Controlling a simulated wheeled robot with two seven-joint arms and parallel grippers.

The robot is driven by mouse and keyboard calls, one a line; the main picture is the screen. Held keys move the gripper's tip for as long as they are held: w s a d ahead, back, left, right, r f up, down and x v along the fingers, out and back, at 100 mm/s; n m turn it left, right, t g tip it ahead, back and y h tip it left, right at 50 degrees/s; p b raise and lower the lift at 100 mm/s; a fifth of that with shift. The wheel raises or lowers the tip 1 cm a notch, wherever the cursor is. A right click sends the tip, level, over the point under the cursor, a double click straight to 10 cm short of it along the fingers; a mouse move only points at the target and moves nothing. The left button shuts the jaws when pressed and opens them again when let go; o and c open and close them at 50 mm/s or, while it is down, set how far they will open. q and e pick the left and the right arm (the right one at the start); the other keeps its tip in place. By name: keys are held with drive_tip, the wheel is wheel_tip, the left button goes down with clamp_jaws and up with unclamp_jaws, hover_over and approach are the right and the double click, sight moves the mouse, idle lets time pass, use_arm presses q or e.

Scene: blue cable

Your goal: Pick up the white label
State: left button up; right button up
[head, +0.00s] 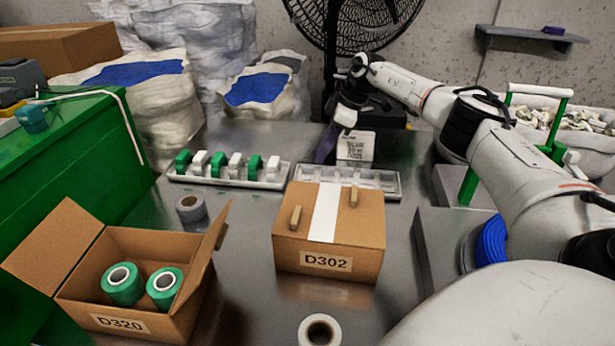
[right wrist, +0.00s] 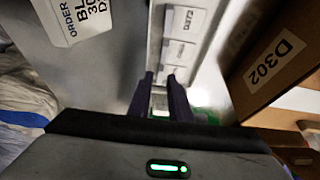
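A white label card (head: 355,148) with black print stands behind the right-hand tray in the head view. Its printed face also shows at the top left of the right wrist view (right wrist: 80,18). My right gripper (head: 325,148) reaches down beside the card's left edge, with dark purple fingers. In the right wrist view its fingers (right wrist: 160,78) are apart, pointing at the slotted tray (right wrist: 183,30), with the card off to their left. Something pale shows between the fingers; I cannot tell whether they touch it. My left gripper is not in view.
A tray of green and white pieces (head: 228,182) lies left of the clear slotted tray (head: 390,194). A closed D302 box (head: 300,250) stands in front. An open D320 box (head: 180,318) holds green rolls. Tape rolls (head: 190,208) lie on the metal table.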

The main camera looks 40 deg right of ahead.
sight(313, 167)
drive_tip(key=b+x, duration=0.1)
drive_tip(key=x, duration=0.3)
drive_tip(key=shift+w+a+f, duration=0.2)
drive_tip(key=shift+f, duration=0.1)
drive_tip(key=shift+c, duration=0.4)
clamp_jaws()
drive_tip(key=shift+r, duration=0.1)
